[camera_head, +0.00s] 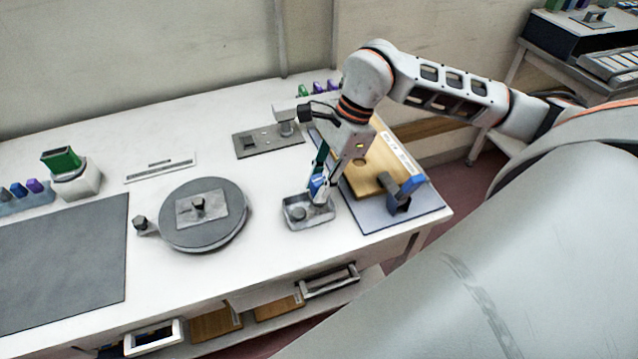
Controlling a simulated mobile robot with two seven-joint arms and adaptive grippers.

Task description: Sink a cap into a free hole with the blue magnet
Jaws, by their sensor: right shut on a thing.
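My right gripper (324,190) is shut on the blue magnet (316,186), which points down over a small grey metal tray (292,223). A small grey piece (298,213), perhaps a cap, shows in the tray. I cannot tell whether the magnet touches anything there. A light wooden board (374,176) lies just right of the gripper, on a blue-grey mat (374,222). A round hole (361,162) shows on the board, partly behind my arm; other holes are hidden or too small to tell. My left gripper is out of view.
A blue and dark clamp (408,188) stands at the board's front right corner. A round grey turntable (222,238) sits left of the tray. A grey plate with a small device (262,143) lies behind. The white table (180,285) is clear in front.

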